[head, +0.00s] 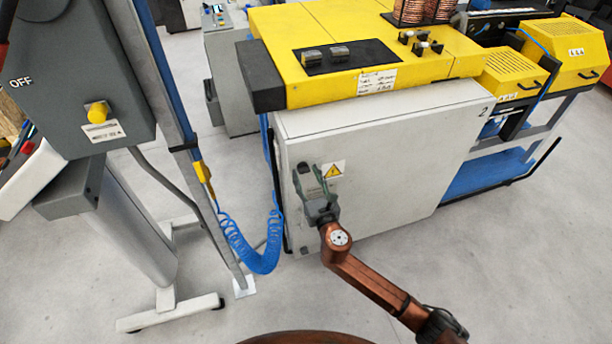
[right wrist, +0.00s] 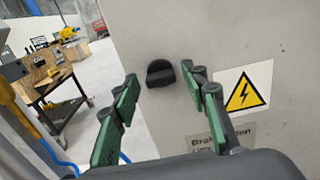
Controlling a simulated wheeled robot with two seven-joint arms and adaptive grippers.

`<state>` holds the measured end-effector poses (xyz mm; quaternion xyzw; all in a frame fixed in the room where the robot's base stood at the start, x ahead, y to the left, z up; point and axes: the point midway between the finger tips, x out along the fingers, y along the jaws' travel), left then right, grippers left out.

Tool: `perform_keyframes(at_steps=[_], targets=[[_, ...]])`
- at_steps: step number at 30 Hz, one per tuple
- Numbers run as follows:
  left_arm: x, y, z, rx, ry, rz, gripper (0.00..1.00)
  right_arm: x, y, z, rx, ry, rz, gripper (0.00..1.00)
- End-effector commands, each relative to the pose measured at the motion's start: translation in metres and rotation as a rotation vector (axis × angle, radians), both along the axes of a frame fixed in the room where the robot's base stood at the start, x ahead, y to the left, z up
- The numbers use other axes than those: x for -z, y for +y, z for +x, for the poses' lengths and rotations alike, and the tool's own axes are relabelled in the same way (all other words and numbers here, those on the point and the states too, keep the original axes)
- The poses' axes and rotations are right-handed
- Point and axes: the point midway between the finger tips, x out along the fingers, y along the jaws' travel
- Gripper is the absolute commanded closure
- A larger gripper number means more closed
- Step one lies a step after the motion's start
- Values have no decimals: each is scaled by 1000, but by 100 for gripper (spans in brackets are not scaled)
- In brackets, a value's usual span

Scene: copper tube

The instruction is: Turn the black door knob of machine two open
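Machine two is a white cabinet (head: 410,155) with a yellow top and a "2" at its upper right corner. In the right wrist view its black door knob (right wrist: 160,72) is on the pale door, left of a yellow warning sign (right wrist: 244,93). My right gripper (head: 312,182) is at the left part of the door in the head view, where it largely hides the knob. In the right wrist view the green-padded fingers of this gripper (right wrist: 159,80) are apart, one on each side of the knob, with nothing visibly gripped. My left gripper is not in view.
A grey box marked OFF (head: 75,75) stands on a post at the left. A coiled blue hose (head: 250,250) hangs left of the cabinet. Yellow units on a blue-shelved frame (head: 490,175) stand at the right. The floor before the cabinet is clear.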

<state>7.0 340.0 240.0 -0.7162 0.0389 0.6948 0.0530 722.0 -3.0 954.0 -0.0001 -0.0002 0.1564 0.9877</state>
Motion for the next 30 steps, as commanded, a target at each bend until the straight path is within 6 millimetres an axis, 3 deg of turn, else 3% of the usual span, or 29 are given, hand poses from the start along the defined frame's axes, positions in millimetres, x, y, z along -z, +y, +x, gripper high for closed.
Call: perform_keyframes(at_steps=[15,30], targets=[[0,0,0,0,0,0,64,0,0,0,0,0,0,96],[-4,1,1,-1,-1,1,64,1,0,-1,-1,46,134,97]])
